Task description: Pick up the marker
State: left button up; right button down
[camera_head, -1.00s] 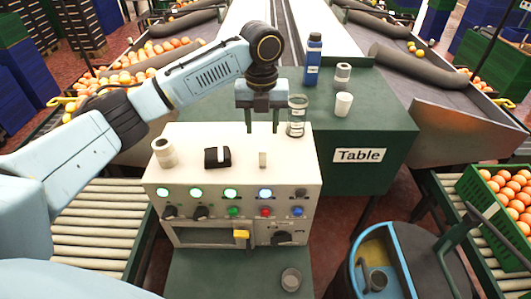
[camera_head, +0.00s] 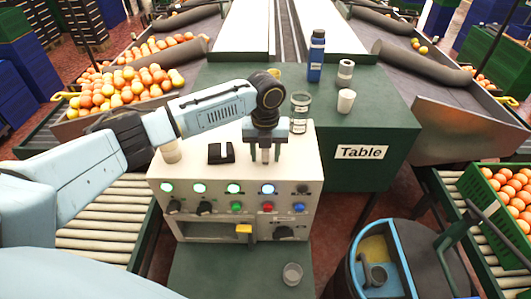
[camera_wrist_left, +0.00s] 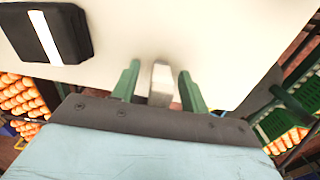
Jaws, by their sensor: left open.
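A small pale upright piece, which looks like the marker (camera_wrist_left: 160,84), stands on top of the white control box. In the head view the marker (camera_head: 266,156) shows only as a narrow strip between my left gripper's fingers. My left gripper (camera_head: 265,152) points down over the box with its jaws open. In the left wrist view the green fingers of my left gripper (camera_wrist_left: 159,88) stand on both sides of the marker, with a visible gap to each. The marker's lower part is hidden by the gripper in the wrist view. My right gripper does not show.
A black item (camera_head: 221,153) with a white stripe lies left of the gripper on the control box (camera_head: 290,160). A pale roll is partly behind my arm.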

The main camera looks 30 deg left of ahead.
pick_arm(q)
jog(key=shift+c, duration=0.5)
grip_shut()
jog(key=shift+r, duration=0.1)
